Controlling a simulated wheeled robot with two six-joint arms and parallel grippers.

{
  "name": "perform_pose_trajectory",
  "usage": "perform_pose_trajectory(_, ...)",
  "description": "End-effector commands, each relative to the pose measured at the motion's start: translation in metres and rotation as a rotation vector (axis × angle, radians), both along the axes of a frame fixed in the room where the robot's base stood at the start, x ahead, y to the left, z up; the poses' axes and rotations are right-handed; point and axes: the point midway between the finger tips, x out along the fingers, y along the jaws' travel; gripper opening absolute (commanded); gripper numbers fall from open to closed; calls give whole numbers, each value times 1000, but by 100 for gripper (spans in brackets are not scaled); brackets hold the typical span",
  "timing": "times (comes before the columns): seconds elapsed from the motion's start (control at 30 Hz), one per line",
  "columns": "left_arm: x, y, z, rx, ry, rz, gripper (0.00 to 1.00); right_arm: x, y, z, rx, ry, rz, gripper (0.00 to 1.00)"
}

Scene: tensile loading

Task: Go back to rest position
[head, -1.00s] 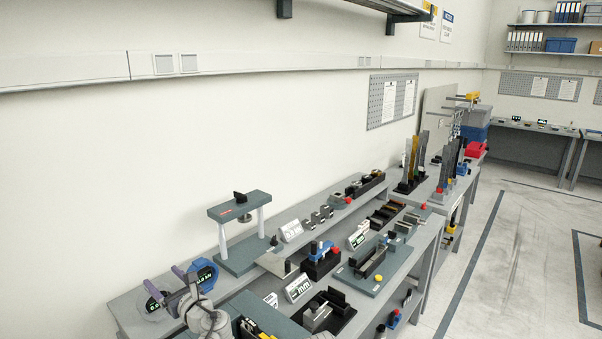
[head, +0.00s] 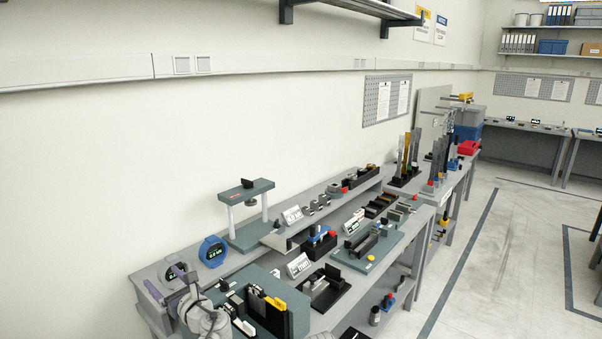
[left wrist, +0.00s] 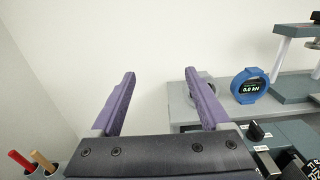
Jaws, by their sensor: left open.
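My left gripper (head: 170,282) is at the lower left of the head view, beside the left end of the workbench (head: 150,275). In the left wrist view its two purple fingers (left wrist: 162,98) are spread wide with nothing between them. A blue round gauge with a lit readout (head: 212,251) stands on the bench just beyond the gripper, apart from it; it also shows right of the fingers in the left wrist view (left wrist: 249,86). My right gripper is not in view.
A press-like stand (head: 245,213) and a dark grey block with slots (head: 262,308) stand on the bench. Several fixtures and small displays line it to the right. Bare wall lies behind the gripper. The floor (head: 490,270) at right is clear.

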Motion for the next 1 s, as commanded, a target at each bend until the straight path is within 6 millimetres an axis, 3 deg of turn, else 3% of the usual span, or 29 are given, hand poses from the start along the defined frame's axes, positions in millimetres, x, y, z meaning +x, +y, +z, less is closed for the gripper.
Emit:
perform_pose_trajectory(0.37,-13,7,-29,-268,-125,77,80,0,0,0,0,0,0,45)
perform_pose_trajectory(0.67,-34,4,-80,-682,-317,248,80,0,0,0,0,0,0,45)
perform_pose_trajectory(0.83,-56,-14,-127,-1036,-481,466,80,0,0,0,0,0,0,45)
perform_pose_trajectory(1.0,-86,-60,-181,-1430,-665,843,80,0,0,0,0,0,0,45)
